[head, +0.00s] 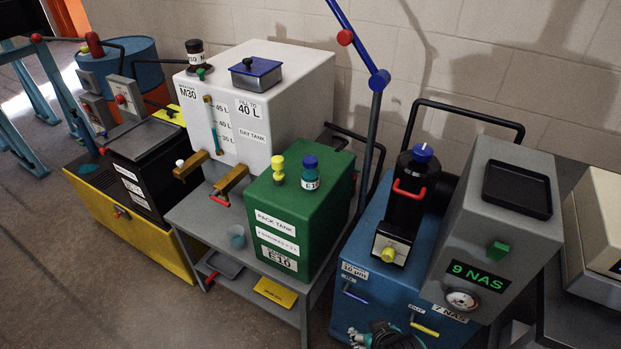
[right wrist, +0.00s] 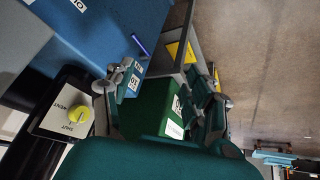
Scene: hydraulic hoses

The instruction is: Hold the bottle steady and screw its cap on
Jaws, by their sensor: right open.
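A small dark bottle (head: 196,59) with a black top and a white label stands on the white day tank (head: 290,80). A second small bottle (head: 311,181) with a blue cap (head: 310,162) and a label stands on the green pack tank (head: 335,200). I cannot tell which bottle is the task's, nor whether either cap is screwed tight. My right gripper (head: 385,339) shows at the bottom edge, in front of the blue cabinet and away from both bottles. In the right wrist view it (right wrist: 170,88) is open, with nothing seen between its fingers. My left gripper is not in view.
A yellow fitting (head: 279,170) stands beside the blue-capped bottle. The blue cabinet (head: 372,262) carries a black filter housing (head: 405,205) and a grey gauge box (head: 490,232). A slanted pole (head: 375,130) rises behind the green tank. A small cup (head: 236,237) stands on the grey bench.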

